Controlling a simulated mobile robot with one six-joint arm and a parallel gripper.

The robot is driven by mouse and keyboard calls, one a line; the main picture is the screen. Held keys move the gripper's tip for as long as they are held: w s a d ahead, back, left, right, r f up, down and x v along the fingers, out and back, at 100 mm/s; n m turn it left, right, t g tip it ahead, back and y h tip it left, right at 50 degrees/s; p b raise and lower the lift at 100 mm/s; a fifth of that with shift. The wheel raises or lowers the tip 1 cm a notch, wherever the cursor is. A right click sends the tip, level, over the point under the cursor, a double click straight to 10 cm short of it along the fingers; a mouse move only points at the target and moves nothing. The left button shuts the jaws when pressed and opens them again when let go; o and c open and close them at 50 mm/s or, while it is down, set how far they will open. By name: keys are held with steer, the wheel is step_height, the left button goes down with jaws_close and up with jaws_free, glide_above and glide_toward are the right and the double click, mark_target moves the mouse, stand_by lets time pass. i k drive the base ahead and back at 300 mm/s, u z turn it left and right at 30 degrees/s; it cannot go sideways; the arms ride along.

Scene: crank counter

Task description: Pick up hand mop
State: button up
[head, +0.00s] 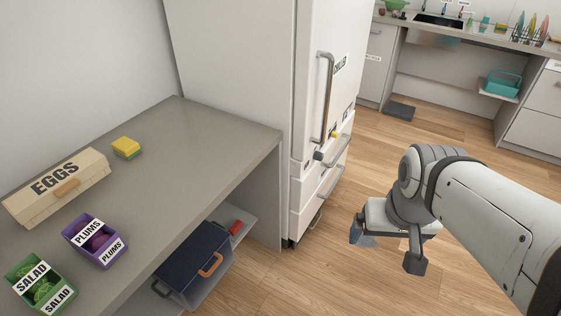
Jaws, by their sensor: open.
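I cannot pick out a hand mop for certain. A yellow sponge-like block with a green underside (126,147) lies on the grey counter (190,150), toward its back. A small red item (236,228) is partly visible on the shelf under the counter, and its shape is too small to tell. My gripper (388,250) hangs above the wooden floor at the right, with its fingers apart and nothing between them. It is well away from the counter and from both of these items.
An eggs box (85,178), a purple plums bin (94,241) and a green salad bin (40,281) stand on the counter. A dark-lidded bin (194,260) sits below. A white fridge (320,115) stands beyond the counter. A sink counter with a teal basket (503,83) is at the back.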

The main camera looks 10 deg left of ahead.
mark_target(240, 227)
steer(key=u, duration=2.65)
steer(key=k, duration=0.95)
steer(key=z, duration=1.55)
steer(key=i, duration=0.5)
